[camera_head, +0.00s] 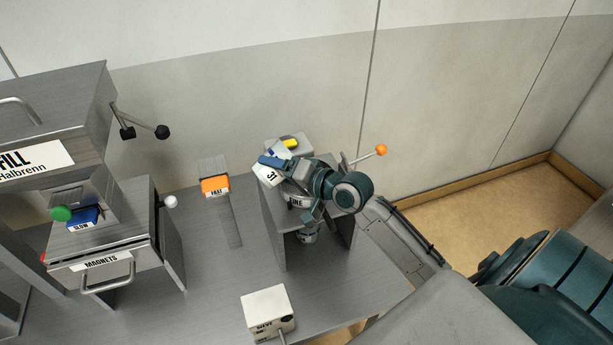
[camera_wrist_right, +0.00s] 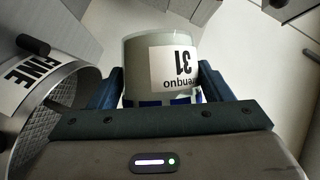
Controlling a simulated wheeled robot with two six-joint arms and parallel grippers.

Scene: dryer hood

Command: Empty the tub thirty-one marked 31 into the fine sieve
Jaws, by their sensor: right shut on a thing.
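The tub thirty-one, pale with a white label marked 31, shows in the head view (camera_head: 267,177) and in the right wrist view (camera_wrist_right: 138,52). My right gripper (camera_wrist_right: 160,88) is shut on it, with a blue finger on each side. In the head view my right gripper (camera_head: 275,164) holds it above the grey stand, tilted. The tub's contents are hidden. The fine sieve (camera_head: 298,201) sits on the stand just below the gripper, partly covered by my arm. In the wrist view its mesh and FINE label (camera_wrist_right: 36,77) show at the left, beside the tub. My left gripper is not in view.
A grey box with a yellow part (camera_head: 290,143) stands behind the gripper. An orange-tipped lever (camera_head: 381,150) rises at the right. An orange FAST block (camera_head: 215,186) stands left of the stand. A white box (camera_head: 267,309) is at the front. The MAGNETS drawer (camera_head: 105,262) is at left.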

